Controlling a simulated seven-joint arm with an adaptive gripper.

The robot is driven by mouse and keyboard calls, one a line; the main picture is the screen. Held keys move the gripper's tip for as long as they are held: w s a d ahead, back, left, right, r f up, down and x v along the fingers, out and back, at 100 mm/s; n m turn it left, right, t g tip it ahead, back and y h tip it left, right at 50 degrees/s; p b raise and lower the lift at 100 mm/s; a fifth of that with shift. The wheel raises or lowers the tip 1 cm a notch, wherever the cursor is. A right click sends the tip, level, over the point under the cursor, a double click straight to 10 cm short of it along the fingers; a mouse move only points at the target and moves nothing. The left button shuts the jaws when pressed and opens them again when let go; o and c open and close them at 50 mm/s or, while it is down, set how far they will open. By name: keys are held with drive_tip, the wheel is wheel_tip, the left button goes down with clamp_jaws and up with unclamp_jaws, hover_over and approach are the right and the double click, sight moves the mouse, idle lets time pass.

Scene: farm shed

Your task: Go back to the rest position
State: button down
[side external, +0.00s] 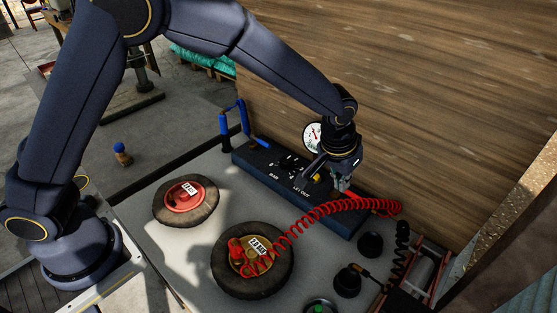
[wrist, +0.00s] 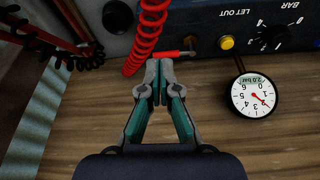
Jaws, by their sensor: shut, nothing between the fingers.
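My gripper (side external: 343,187) is over the right part of the dark control box (side external: 270,168). In the wrist view my gripper (wrist: 158,68) has its two fingertips together with nothing held between them. A red coiled hose (side external: 330,208) runs from a wheel to the box; in the wrist view the hose (wrist: 146,35) hangs just beside the fingertips. A red plug (wrist: 170,54) sits at the box close to the fingertips; whether they touch it I cannot tell.
A round gauge (wrist: 253,93) and a yellow button (wrist: 227,42) are on the box. Two wheels, one with a red hub (side external: 183,196) and one with a yellow hub (side external: 247,268), lie on the grey table (side external: 190,245). A wooden wall (side external: 420,90) stands behind. Blue handles (side external: 236,118) rise at left.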

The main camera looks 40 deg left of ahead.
drive_tip(key=w+a+r+n+t, duration=0.2)
drive_tip(key=a+r, duration=0.5)
drive_tip(key=r, duration=0.4)
drive_tip(key=s+a+r+n+t+h, duration=0.1)
drive_tip(key=s+a+r, duration=0.7)
drive_tip(key=a+r, duration=0.3)
drive_tip(key=s+a+t, duration=0.1)
drive_tip(key=s+a, duration=0.4)
drive_tip(key=s, duration=0.8)
drive_tip(key=s+f+m+g+y, duration=0.1)
drive_tip(key=s+f+m, duration=0.1)
drive_tip(key=s+f, duration=0.3)
drive_tip(key=shift+s+g, duration=0.4)
drive_tip(key=shift+s, duration=0.2)
